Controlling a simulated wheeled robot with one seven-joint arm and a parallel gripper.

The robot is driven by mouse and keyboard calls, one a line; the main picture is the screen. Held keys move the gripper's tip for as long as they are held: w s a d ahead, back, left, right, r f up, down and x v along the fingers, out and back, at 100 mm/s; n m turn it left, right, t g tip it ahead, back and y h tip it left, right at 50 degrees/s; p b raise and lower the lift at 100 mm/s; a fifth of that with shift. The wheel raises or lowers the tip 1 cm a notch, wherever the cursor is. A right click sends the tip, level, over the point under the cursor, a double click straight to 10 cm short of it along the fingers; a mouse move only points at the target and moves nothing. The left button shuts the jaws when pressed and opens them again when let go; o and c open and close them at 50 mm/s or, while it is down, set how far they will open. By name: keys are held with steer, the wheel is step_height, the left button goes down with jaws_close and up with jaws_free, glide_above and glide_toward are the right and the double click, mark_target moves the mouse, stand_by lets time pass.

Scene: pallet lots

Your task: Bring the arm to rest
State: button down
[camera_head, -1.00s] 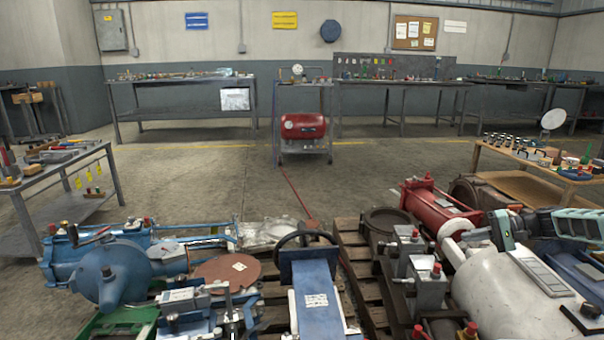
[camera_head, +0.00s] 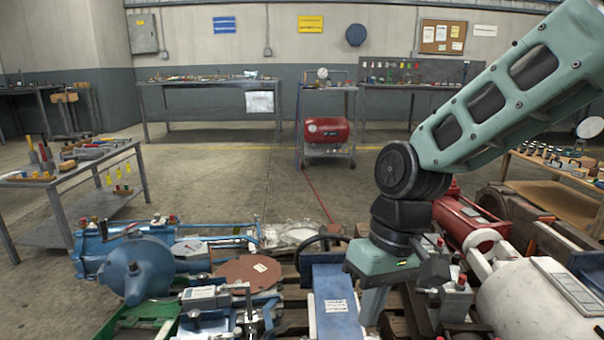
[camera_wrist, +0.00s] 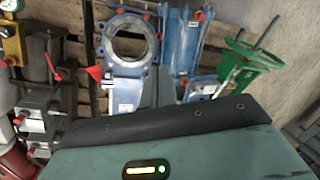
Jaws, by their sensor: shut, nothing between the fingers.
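My arm (camera_head: 520,85) is teal with black joints and reaches in from the upper right of the head view. It bends down at a dark wrist joint. My gripper (camera_head: 373,305) points down over the pallet equipment, just right of a blue valve body (camera_head: 335,305). In the wrist view my gripper (camera_wrist: 157,85) shows its grey fingers together, shut and empty. The blue valve with a round opening (camera_wrist: 130,42) lies beyond the fingers. In the head view, the arm hides part of the gear behind it.
Pallets in front carry blue pumps (camera_head: 135,268), a brown disc (camera_head: 248,270), a red cylinder (camera_head: 470,225) and a white tank (camera_head: 530,300). A green handwheel (camera_wrist: 250,62) shows in the wrist view. A tool table (camera_head: 70,180) stands left. The floor (camera_head: 230,180) behind is clear.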

steer(key=s+d+n+t+h, duration=0.2)
steer(key=s+d, duration=0.2)
steer(key=s, duration=1)
step_height(320, 180, up, 37)
steer(key=p, duration=3.7)
steer(key=shift+s, duration=0.1)
